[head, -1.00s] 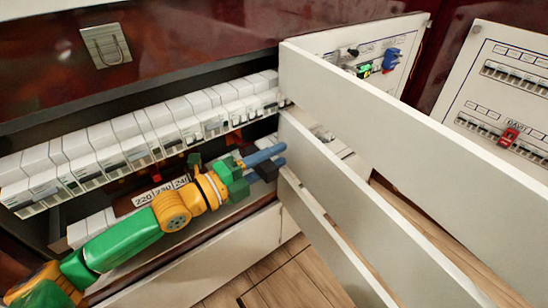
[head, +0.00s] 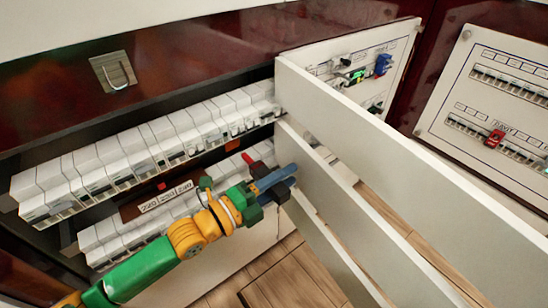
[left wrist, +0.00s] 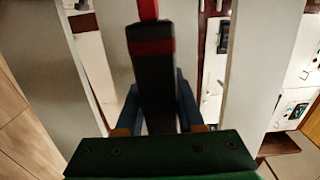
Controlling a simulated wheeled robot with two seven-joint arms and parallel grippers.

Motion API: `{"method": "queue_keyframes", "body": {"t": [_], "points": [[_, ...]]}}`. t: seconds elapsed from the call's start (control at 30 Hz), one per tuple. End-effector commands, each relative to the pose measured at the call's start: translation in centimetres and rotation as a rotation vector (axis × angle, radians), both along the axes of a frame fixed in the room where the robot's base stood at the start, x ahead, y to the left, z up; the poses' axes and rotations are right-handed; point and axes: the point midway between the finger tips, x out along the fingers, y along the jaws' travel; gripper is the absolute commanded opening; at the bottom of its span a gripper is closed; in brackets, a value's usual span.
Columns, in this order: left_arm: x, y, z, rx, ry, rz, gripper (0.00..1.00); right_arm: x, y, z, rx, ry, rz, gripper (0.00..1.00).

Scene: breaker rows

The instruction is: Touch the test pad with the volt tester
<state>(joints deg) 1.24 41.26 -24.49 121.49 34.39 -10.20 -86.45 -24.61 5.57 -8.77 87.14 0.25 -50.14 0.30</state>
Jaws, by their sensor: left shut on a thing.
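My left gripper (head: 282,181) has blue fingers and is shut on the volt tester, in front of the lower breaker row near the slanted white bars. The tester shows in the left wrist view as a black stick (left wrist: 152,80) with a red band and red tip pointing away from me. In the head view its red tip (head: 247,158) sticks out toward the upper left, and part of its black body shows beside the fingers. I cannot make out the test pad for sure; a small orange-brown patch (head: 232,145) lies just beyond the tip. My right gripper is not in view.
Two breaker rows (head: 150,150) fill the open cabinet on the left. Long white bars (head: 400,130) slant close by the gripper on the right. A panel with a blue and a green-lit device (head: 358,75) stands behind them; another panel (head: 500,90) has a red breaker.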

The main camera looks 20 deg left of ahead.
Motion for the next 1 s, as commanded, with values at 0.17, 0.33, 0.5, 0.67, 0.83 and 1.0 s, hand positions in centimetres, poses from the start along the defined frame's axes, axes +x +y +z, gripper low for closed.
{"method": "queue_keyframes", "body": {"t": [0.17, 0.33, 0.5, 0.67, 0.83, 1.0], "points": [[-1.6, -2.0, 0.4, -0.005, 0.003, 0.0, 0.0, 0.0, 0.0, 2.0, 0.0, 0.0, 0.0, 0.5], [-3.0, -3.9, 0.3, -0.005, 0.002, 0.0, 0.0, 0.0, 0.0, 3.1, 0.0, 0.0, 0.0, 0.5], [-4.5, -5.8, 0.3, -0.005, 0.003, 0.0, 0.0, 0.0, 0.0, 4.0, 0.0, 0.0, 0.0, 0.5], [-5.5, -7.0, 0.1, -0.003, 0.002, 0.001, 0.0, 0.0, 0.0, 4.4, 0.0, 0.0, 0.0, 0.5], [-5.6, -7.2, 0.0, 0.0, 0.0, 0.0, 0.0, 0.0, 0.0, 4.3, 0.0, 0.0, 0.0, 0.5], [-5.6, -7.2, 0.0, -0.001, 0.0, 0.0, 0.0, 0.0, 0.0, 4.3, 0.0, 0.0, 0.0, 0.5]]}}
